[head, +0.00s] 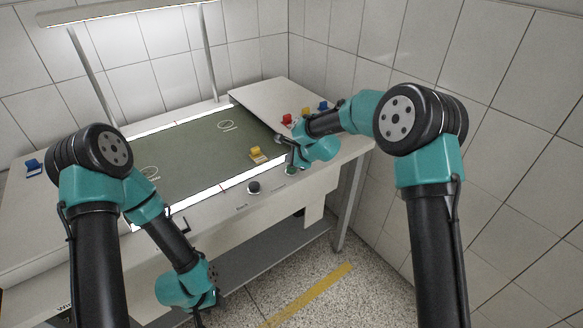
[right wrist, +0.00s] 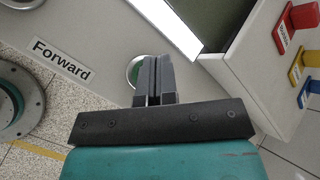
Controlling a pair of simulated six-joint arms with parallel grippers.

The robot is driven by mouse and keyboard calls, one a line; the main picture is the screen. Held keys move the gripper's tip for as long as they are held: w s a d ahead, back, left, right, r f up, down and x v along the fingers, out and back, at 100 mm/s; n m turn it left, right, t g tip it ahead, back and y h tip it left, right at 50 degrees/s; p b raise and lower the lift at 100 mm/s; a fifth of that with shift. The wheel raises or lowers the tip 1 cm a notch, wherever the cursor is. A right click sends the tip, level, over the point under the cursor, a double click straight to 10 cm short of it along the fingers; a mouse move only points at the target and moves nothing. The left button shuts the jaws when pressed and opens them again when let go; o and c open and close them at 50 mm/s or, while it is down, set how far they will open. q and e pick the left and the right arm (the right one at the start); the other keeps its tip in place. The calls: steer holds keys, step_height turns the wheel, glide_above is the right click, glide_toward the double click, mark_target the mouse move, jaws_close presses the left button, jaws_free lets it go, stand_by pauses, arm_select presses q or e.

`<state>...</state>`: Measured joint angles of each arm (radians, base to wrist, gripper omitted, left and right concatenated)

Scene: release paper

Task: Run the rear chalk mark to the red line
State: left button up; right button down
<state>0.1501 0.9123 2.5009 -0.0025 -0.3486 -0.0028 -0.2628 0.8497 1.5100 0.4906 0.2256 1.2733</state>
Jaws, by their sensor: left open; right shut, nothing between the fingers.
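The dark green sheet (head: 190,155) lies on the table between bright white strips. The rear chalk mark (head: 227,125), a pale ring with short lines beside it, is near its far right part. Another pale chalk ring (head: 149,173) is at the near left, partly hidden by my left arm. My right gripper (head: 288,162) is shut and empty at the green button (right wrist: 134,71) beside the "Forward" label (right wrist: 61,59); contact is unclear. My left gripper (head: 205,302) is open and low in front of the table, partly cut off.
A black button (head: 254,187) is on the front edge, left of the green one. A yellow piece (head: 257,153) sits at the sheet's near edge. Red (head: 287,120), yellow (head: 305,113) and blue (head: 323,107) pieces stand at right; a blue piece (head: 33,168) is at left.

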steer(key=shift+f, duration=0.95)
stand_by(1.0)
steer(key=shift+r, duration=0.1)
stand_by(2.8)
steer(key=shift+r, duration=0.8)
steer(key=shift+r, duration=0.1)
steer(key=shift+r, duration=2.45)
